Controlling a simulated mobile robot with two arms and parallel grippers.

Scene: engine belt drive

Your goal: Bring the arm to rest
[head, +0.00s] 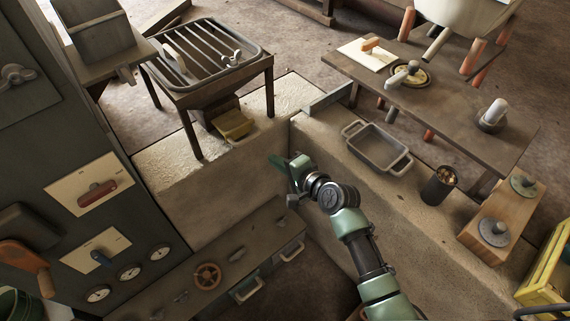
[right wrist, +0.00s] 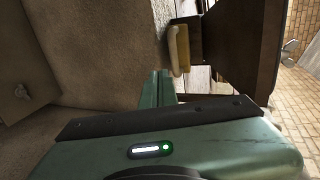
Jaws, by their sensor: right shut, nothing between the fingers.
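My right arm (head: 349,222), green and black, reaches up from the bottom edge in the head view. Its gripper (head: 277,161) is over the corner between the two pale stone ledges and points to the upper left. In the right wrist view the green fingers (right wrist: 157,88) are together with nothing held. A yellow block (right wrist: 179,50) shows just beyond the fingertips, apart from them. The same yellow block (head: 233,125) sits under the grated stand in the head view. My left gripper is not in view.
The grated metal stand (head: 208,58) is at the upper left. A dark panel (head: 60,130) with switches and dials fills the left side. A grey tray (head: 376,147) and a black cup (head: 439,186) stand on the right ledge. A wooden bench (head: 440,100) is behind.

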